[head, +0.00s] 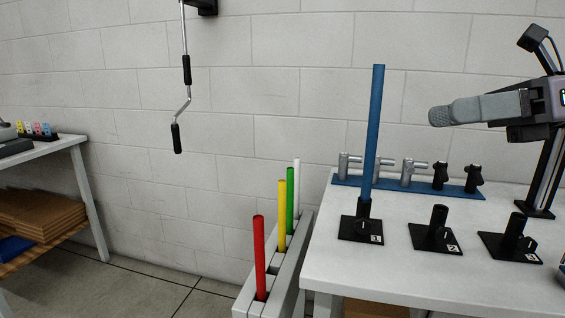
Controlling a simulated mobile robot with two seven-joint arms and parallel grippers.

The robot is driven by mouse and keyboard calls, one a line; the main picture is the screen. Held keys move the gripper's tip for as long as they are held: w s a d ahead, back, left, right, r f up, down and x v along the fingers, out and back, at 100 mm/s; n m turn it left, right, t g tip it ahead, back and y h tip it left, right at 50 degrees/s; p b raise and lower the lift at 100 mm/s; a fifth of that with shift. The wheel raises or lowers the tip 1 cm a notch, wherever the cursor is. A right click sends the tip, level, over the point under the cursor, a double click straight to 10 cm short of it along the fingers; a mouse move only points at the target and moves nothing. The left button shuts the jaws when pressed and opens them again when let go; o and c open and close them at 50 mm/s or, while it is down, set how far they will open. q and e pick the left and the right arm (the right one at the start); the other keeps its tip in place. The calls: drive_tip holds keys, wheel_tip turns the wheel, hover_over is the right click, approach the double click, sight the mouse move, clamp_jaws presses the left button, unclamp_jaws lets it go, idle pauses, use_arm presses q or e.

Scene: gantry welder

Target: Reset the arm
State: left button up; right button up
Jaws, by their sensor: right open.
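My right gripper (441,113) is at the upper right, raised above the white table (365,268) and pointing left. Its grey fingers are seen from the side and overlap, and it holds nothing that I can see. A blue rod (374,125) stands upright in the black holder marked 1 (361,228), to the left of the gripper and apart from it. My left gripper is not in view.
Black holders (436,232) and (509,240) stand empty on the table. Behind them a blue rack (420,188) bears grey and black fittings. A floor rack (276,287) holds red, yellow, green and white rods. A crank (186,85) hangs at the wall. A shelf table (50,155) stands left.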

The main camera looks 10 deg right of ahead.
drive_tip(key=w+a+f+m+t+y+p, duration=0.35)
drive_tip(key=w+a+f+m+y, duration=0.35)
drive_tip(key=m, duration=0.3)
wheel_tip(320, 180, down, 15)
drive_tip(key=w+m+t+h+p, duration=0.1)
drive_tip(key=m+t+h+p, duration=0.2)
drive_tip(key=m+t+h, duration=1.15)
drive_tip(key=s+a+f+m+g+h+p, duration=0.1)
drive_tip(key=s+a+f+m+g+h, duration=0.1)
drive_tip(key=s+f+m+g, duration=0.4)
drive_tip(key=s+a+f+m+g+h+p, duration=0.2)
drive_tip(key=s+f+m+g, duration=0.5)
drive_tip(key=s+f+m, duration=0.6)
wheel_tip(320, 180, down, 8)
drive_tip(key=shift+s+r+m+h, duration=0.2)
drive_tip(key=shift+m+h, duration=0.15)
drive_tip(key=shift+h, duration=0.3)
